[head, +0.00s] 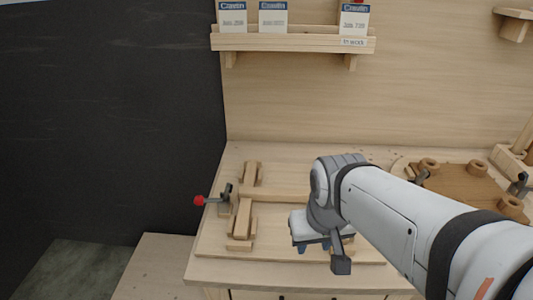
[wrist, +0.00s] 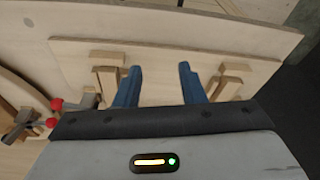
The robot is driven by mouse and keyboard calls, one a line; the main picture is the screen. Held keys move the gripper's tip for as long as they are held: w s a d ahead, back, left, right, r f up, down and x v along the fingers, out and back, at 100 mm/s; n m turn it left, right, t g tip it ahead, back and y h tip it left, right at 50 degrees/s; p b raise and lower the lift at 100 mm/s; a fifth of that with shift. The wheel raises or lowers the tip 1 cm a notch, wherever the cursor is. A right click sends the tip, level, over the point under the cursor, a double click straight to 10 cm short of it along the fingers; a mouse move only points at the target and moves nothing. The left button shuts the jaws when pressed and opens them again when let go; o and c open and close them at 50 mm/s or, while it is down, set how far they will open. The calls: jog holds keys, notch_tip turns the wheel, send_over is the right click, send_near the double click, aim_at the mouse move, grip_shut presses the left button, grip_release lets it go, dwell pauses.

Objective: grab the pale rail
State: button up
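A pale rail (head: 280,194) lies left to right across the wooden board (head: 215,246) on the bench. Its right end is hidden behind my arm. At its left end it meets a darker wooden upright piece (head: 243,215). My gripper (head: 316,247) is over the board, to the right of that piece and nearer the front edge. In the wrist view my gripper (wrist: 159,80) has its two blue fingers apart, with only bare board showing between them. Wooden pieces stand to the left (wrist: 107,75) and right (wrist: 231,78) of the fingers. I cannot make out the rail there.
A red-handled clamp (head: 213,199) grips the left side of the board. A brown jig with round pegs (head: 455,185) stands to the right, behind my arm. A shelf (head: 290,42) with cards hangs above. The bench's front edge is close to my gripper.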

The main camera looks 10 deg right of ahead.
jog(key=shift+o, duration=1.4)
jog(key=shift+w+r+n, duration=0.15)
jog(key=shift+w+n, duration=0.15)
jog(key=shift+w, duration=0.15)
jog(key=shift+o, duration=0.4)
jog(key=w+r+n+g, duration=0.1)
jog(key=w+n, duration=0.6)
jog(key=w, duration=0.4)
jog(key=shift+d+r+p, duration=0.4)
jog(key=shift+p, duration=0.05)
jog(key=n+g, duration=0.2)
jog(key=n, duration=0.6)
send_over(291, 191)
jog(key=s, duration=0.1)
notch_tip(291, 191, down, 2)
jog(key=shift+s+f+p, duration=0.1)
jog(key=shift+f+p, duration=0.1)
jog(key=shift+p, duration=0.1)
jog(key=shift+w+f, duration=0.2)
jog(key=shift+f, duration=0.05)
jog(key=shift+w+f+p, duration=0.15)
jog(key=shift+w+f, duration=0.05)
jog(key=shift+f, duration=1.65)
jog(key=shift+w+f+p, duration=0.15)
jog(key=shift+f, duration=1.7)
